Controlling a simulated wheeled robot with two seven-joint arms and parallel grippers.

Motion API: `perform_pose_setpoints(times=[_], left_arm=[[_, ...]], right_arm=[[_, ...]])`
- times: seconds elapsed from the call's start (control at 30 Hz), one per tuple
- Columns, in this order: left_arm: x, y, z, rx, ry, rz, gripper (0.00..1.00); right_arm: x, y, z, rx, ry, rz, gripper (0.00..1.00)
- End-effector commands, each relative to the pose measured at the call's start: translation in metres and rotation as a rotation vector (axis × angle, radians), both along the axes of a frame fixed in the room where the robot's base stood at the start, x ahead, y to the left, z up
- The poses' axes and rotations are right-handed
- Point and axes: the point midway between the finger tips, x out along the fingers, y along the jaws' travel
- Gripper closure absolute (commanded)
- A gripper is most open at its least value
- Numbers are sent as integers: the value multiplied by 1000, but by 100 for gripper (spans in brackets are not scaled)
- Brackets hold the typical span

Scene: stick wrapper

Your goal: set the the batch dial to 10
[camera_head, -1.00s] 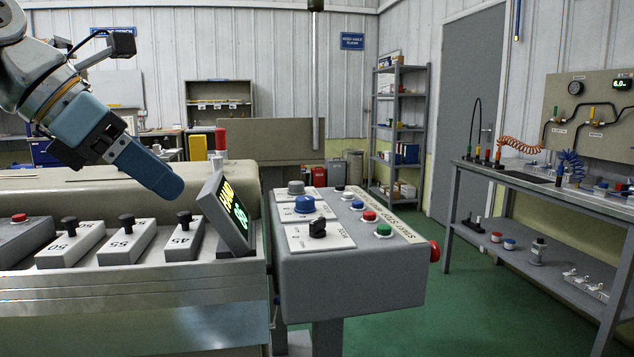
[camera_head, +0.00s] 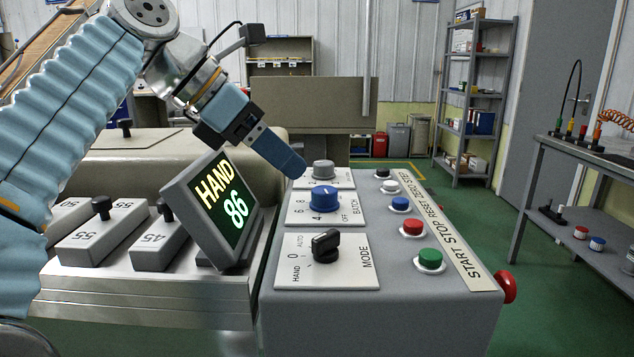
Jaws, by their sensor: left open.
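The batch dial (camera_head: 324,199) is a blue knob on a white plate marked BATCH, in the middle of the grey control panel (camera_head: 375,300). Numbers such as 6 and 8 and the word OFF show on its plate; the knob hides part of the scale, and I cannot read its setting. My left gripper (camera_head: 300,170) is above and just left of the blue dial, near the grey knob (camera_head: 323,169) behind it. It is open, seen from the side, and appears apart from the dial. My right gripper is not in view.
A black MODE selector (camera_head: 326,245) stands in front of the dial. Green (camera_head: 430,258), red (camera_head: 413,228) and blue (camera_head: 400,204) buttons line the right side. A tilted display (camera_head: 222,208) reading HAND 86 stands left. A red button (camera_head: 505,287) sticks out at the right.

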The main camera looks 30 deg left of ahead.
Motion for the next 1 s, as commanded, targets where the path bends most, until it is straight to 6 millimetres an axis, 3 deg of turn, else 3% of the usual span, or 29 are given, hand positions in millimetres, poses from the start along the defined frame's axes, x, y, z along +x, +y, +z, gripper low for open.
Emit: perform_pose_setpoints(times=[0.1,0.3,0.73,0.77,1.0], left_arm=[[16,-12,-21,0,4,-1,35],[35,-26,-44,0,1,-1,35],[43,-31,-53,1,0,1,35],[43,-31,-53,0,0,0,36],[43,-31,-53,0,0,0,73]], right_arm=[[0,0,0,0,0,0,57],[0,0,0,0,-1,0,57],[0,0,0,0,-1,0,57],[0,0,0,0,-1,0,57],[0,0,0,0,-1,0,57]])
